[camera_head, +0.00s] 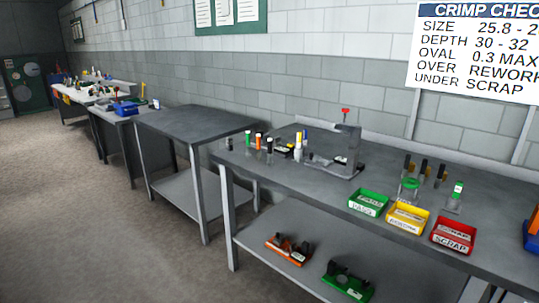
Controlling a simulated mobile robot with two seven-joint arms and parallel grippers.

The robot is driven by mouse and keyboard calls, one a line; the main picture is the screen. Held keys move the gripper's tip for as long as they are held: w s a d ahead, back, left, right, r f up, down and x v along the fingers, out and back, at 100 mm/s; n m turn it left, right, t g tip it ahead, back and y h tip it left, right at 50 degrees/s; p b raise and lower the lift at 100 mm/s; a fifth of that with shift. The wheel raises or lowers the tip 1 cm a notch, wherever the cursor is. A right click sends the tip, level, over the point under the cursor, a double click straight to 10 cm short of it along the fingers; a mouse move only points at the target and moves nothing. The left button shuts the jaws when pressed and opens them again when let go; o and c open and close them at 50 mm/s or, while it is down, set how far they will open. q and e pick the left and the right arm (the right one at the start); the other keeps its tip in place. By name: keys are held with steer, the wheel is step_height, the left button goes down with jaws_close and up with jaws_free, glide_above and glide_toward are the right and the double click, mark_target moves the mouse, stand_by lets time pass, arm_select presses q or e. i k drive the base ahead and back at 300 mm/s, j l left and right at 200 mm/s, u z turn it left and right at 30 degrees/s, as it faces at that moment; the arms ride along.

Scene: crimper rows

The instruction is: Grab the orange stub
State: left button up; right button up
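A small upright stub with an orange body (259,140) stands near the far left end of the grey workbench (330,190). A green-marked stub (248,136) stands just left of it and a dark-topped stub (270,144) just right of it. They look close together but apart. Nothing covers the orange stub. Neither of my grippers is in view.
A grey press with a red knob (346,140) stands right of the stubs. Green (368,201), yellow (407,217) and red (453,236) trays line the front edge. An orange tool (288,249) lies on the lower shelf. Open floor lies left.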

mark_target(258, 157)
steer(key=z, duration=0.25)
steer(key=i+j+z, duration=0.2)
steer(key=i+z, duration=0.25)
steer(key=i+j+z, duration=0.25)
steer(key=z, duration=0.2)
steer(key=j, duration=0.1)
